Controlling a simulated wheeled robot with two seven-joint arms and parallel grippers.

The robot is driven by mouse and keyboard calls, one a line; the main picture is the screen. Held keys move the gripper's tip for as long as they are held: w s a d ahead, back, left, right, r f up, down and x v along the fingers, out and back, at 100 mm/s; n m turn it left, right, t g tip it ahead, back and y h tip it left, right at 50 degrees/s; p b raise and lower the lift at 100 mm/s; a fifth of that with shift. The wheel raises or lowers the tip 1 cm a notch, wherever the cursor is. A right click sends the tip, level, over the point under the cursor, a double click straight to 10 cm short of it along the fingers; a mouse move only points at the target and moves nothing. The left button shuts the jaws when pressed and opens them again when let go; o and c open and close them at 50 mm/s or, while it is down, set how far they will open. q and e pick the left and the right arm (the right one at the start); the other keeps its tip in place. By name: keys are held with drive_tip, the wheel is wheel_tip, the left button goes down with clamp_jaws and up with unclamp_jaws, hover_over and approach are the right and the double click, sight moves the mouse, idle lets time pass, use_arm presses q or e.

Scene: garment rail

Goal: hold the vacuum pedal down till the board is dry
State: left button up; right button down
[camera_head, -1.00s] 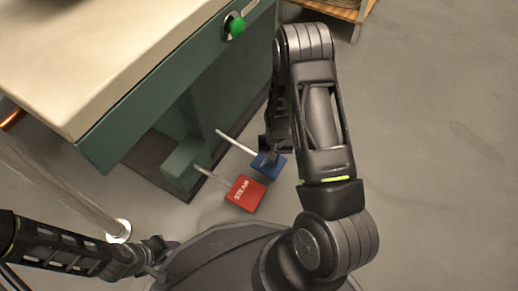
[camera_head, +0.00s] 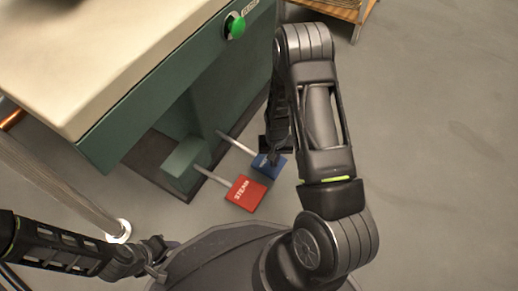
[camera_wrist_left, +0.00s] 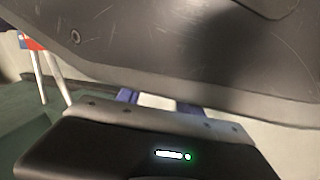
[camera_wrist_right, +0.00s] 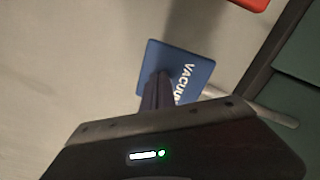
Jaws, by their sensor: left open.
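The blue vacuum pedal (camera_head: 272,168) sits low at the foot of the green press stand, on a pale rod. In the right wrist view the pedal (camera_wrist_right: 200,70) shows part of its white VACUUM lettering. My right gripper (camera_wrist_right: 158,82) looks shut, its fingertips together over the pedal's face; they seem to touch it, but how far it is pressed I cannot tell. The cream board (camera_head: 90,45) is at the upper left; its dampness does not show. My left gripper (camera_head: 160,255) is open and empty beside my base; its fingers (camera_wrist_left: 160,98) show apart.
The red STEAM pedal (camera_head: 245,193) is just left of and nearer than the blue one. A green button (camera_head: 236,27) is on the stand's front. A metal pole (camera_head: 60,180) stands at the left. A wooden shelf (camera_head: 340,8) is at the top. The floor at the right is clear.

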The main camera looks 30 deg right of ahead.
use_arm(q)
wheel_tip(320, 180, up, 7)
drive_tip(key=s+p, duration=0.1)
drive_tip(key=p, duration=0.6)
drive_tip(key=shift+s+r+p, duration=0.15)
drive_tip(key=shift+p, duration=0.25)
use_arm(e)
wheel_tip(320, 180, up, 10)
drive_tip(key=shift+f, duration=0.25)
